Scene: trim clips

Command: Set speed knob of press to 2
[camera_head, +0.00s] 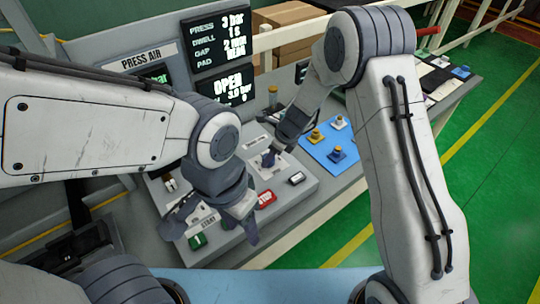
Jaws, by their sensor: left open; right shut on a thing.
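The grey press control panel (285,205) slopes across the middle of the view. A small dark blue knob (268,159) sits on its upper part. Its label and pointer are too small to read. My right gripper (275,150) reaches down from the upper right and is shut on this knob, as far as I can tell; its fingers partly cover it. My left gripper (212,232) hangs lower left over the panel, open and empty, its fingers spread around the area by the green START button (197,241). A red STOP button (266,198) lies right of it.
A blue mat (330,141) with several small trim pieces lies to the right. A black-and-white switch (297,178) is on the panel. Cardboard boxes (290,30) sit behind.

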